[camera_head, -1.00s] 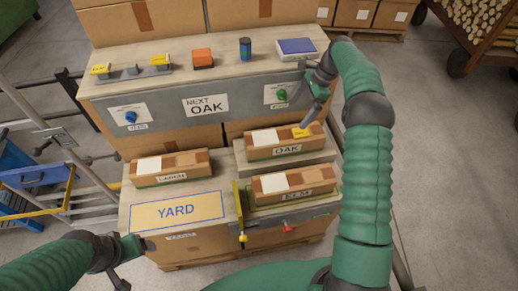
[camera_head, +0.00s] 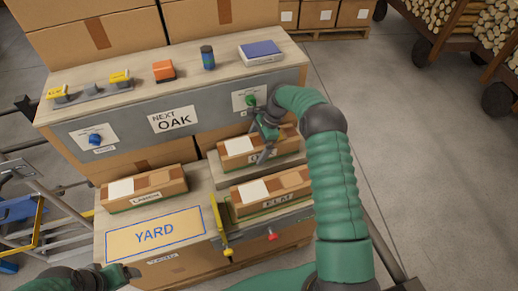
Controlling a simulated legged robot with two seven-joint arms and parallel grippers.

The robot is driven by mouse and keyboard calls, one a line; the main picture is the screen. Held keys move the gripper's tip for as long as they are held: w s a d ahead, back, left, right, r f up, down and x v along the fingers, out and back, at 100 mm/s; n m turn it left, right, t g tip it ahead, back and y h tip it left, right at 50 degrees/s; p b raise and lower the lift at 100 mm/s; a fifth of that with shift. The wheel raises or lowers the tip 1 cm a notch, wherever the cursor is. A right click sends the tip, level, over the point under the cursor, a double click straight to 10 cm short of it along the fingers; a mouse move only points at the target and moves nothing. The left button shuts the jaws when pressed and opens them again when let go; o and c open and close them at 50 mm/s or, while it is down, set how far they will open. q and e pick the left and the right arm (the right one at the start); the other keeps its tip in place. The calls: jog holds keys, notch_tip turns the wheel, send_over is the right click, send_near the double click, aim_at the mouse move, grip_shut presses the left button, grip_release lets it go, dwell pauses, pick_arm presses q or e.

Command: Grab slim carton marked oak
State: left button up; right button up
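The slim carton marked OAK (camera_head: 236,147) lies on the raised right-hand stand. It is brown with a white label on top, and its front marking is partly covered by my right gripper. My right gripper (camera_head: 258,134) is over the right part of this carton, with its fingers spread apart. I cannot tell whether they touch it. My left gripper (camera_head: 122,279) is low at the bottom left, partly cut off and away from the cartons; its opening is unclear. A sign reading NEXT OAK (camera_head: 174,120) is on the grey panel behind.
The yellow YARD area (camera_head: 155,233) is bare. Yellow blocks (camera_head: 120,77), an orange block (camera_head: 163,70), a dark can (camera_head: 208,57) and a blue-topped box (camera_head: 261,51) stand on the shelf.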

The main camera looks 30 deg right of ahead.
jog(key=shift+a+r, duration=0.15)
jog(key=shift+a, duration=0.05)
jog(key=c, duration=0.6)
jog(key=shift+d, duration=0.1)
jog(key=c, duration=1.2)
jog(key=shift+s+r, duration=0.1)
jog(key=shift+r, duration=0.05)
